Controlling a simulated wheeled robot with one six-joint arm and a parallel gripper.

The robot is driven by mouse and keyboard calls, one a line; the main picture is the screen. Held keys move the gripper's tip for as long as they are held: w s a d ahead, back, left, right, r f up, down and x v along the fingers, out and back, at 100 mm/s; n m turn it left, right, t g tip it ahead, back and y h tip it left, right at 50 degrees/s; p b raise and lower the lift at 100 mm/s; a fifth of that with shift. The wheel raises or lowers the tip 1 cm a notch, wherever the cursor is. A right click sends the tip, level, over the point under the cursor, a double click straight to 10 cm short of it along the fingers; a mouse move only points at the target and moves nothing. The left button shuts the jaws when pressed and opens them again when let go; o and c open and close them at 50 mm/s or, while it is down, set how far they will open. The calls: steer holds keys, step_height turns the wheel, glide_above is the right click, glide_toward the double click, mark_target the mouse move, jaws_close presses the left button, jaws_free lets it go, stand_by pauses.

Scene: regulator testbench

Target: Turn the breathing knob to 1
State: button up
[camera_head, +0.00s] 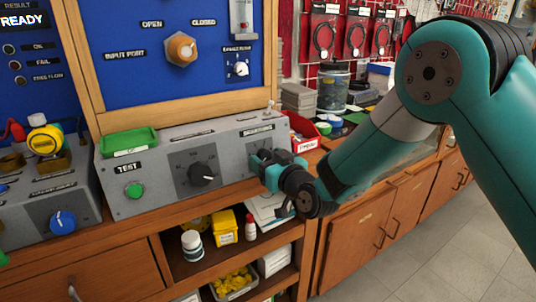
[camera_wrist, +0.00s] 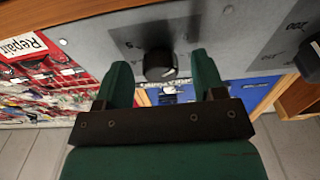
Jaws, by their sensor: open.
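The breathing knob (camera_wrist: 158,66) is round and black and sits on a grey panel in the wrist view. A "5" is printed beside it; its other numbers are not readable. A light mark shows near its lower right edge. My gripper (camera_wrist: 162,62) is open, with one green finger on each side of the knob. I cannot tell whether either finger touches it. In the head view, my gripper (camera_head: 272,168) is at the right part of the grey test box (camera_head: 155,197) and hides the knob there.
A larger black knob (camera_head: 203,174) and a green button (camera_head: 134,190) are on the same box, to the left. A green tray (camera_head: 129,142) lies on its top. An open shelf with bottles (camera_head: 192,245) is below. A red bin (camera_head: 303,130) stands right of the box.

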steer(key=c, duration=0.9)
steer(key=shift+a+r+m+p, duration=0.15)
steer(key=shift+m+p, duration=0.15)
steer(key=shift+p, duration=0.25)
